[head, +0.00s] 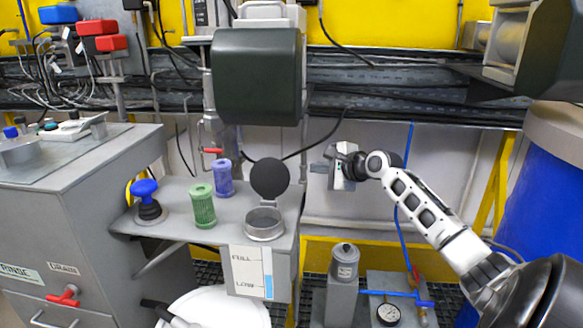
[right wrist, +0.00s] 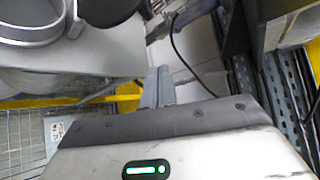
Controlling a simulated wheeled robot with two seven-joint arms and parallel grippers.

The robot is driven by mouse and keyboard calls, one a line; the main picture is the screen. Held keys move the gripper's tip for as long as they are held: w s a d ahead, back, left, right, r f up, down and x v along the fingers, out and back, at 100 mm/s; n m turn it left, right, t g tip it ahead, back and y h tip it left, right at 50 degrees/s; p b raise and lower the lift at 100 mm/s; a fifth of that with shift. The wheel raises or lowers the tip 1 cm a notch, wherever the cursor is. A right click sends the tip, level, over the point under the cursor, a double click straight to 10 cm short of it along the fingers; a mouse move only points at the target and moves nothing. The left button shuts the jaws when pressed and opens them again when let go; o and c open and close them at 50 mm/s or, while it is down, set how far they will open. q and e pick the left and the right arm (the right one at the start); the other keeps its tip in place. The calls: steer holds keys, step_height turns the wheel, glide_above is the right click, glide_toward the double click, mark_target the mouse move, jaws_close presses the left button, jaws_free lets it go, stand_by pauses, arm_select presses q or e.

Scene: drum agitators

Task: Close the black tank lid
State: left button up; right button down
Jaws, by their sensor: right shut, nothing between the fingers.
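The black tank lid (head: 270,178) is a round disc standing upright, open, behind the round metal tank opening (head: 265,222). The opening is uncovered on top of the grey tank, above a FULL/LOW level gauge (head: 250,272). My right gripper (head: 322,167) is to the right of the lid, apart from it, with its fingers shut and empty. In the right wrist view, the shut fingers (right wrist: 157,88) point away from the wrist, and the metal rim of the opening (right wrist: 28,24) shows at the upper left. My left gripper is not in view.
Green (head: 201,206) and blue (head: 222,178) cylinders and a blue-knobbed plunger (head: 146,198) stand left of the opening. A dark motor housing (head: 258,77) hangs above the lid. A blue drum (head: 545,185) stands at the far right.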

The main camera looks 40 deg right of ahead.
mark_target(271, 177)
steer(key=x, duration=0.6)
steer(key=shift+w+f, duration=0.15)
steer(key=shift+w, duration=0.5)
arm_select(q)
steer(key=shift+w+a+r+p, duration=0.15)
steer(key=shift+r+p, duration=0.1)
steer(key=shift+p, duration=0.5)
arm_select(e)
steer(key=a, duration=0.1)
steer(key=a+r, duration=0.1)
steer(key=a, duration=0.1)
steer(key=shift+s+a+r, duration=0.25)
steer(key=shift+s+r, duration=0.05)
steer(key=shift+s, duration=0.1)
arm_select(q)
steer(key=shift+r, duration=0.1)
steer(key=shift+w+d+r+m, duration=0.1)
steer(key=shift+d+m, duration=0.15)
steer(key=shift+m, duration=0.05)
arm_select(e)
steer(key=shift+s+a+r, duration=0.15)
steer(key=shift+r, duration=0.05)
